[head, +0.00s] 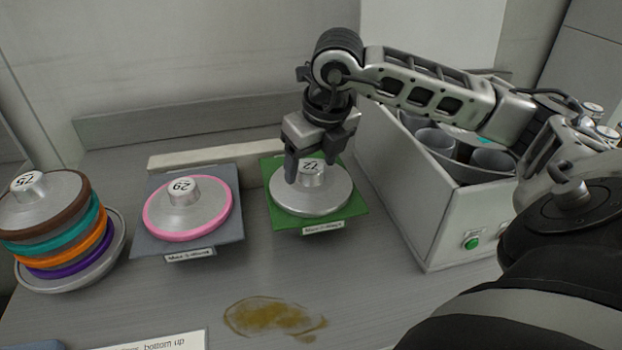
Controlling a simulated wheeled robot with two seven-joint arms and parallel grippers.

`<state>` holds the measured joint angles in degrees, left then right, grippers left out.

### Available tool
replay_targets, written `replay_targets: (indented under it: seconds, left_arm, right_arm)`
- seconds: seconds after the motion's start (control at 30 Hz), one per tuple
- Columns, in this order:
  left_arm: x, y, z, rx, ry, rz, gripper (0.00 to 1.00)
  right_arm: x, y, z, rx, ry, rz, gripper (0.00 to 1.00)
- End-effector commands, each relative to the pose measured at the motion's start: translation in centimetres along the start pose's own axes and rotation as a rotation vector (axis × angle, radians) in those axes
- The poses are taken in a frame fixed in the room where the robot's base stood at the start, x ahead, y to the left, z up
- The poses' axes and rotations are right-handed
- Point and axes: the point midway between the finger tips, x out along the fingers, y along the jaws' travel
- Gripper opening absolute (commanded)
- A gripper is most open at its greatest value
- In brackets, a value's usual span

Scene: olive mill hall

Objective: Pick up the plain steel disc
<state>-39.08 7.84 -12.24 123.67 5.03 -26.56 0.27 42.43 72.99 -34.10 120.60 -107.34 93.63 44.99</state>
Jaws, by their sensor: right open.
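The plain steel disc (292,203) lies on a green mat (352,211) near the middle of the table. It has no coloured rim, and a raised steel hub on top carries a number that looks like 72. My right gripper (308,170) is pointing down at this hub, its jaws open. One finger is in front of the hub's left side and partly hides it; I cannot tell whether the fingers touch it. My left gripper is not in view.
A pink-rimmed disc (151,220) marked 29 lies on a grey mat (230,240) to the left. Further left is a stack of discs with brown, teal, orange and purple rims (60,240). A grey box (440,235) with cups stands right. A brownish spill (268,316) marks the front.

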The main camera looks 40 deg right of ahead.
Motion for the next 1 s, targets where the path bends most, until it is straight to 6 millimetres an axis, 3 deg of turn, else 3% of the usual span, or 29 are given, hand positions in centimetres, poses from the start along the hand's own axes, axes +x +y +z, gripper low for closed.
replay_targets:
  seconds: [0.1,0.2,0.23,0.73,0.9,1.0]
  left_arm:
    - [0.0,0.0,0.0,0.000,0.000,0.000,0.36]
    - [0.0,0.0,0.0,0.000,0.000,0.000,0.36]
    - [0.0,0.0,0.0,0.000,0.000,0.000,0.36]
    - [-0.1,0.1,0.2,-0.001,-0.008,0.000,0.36]
    - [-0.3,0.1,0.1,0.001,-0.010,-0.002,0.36]
    - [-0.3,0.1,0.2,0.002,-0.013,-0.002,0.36]
  right_arm:
    - [0.0,0.0,0.0,0.000,0.000,0.000,0.65]
    - [0.0,0.0,0.0,0.000,0.000,0.000,0.37]
    - [0.0,0.0,0.0,0.000,0.000,0.000,0.34]
    - [-1.0,0.0,0.4,0.001,-0.005,0.001,0.34]
    - [-3.7,0.1,1.0,-0.001,-0.009,0.002,0.34]
    - [-6.1,1.2,0.0,-0.005,-0.011,0.001,0.34]
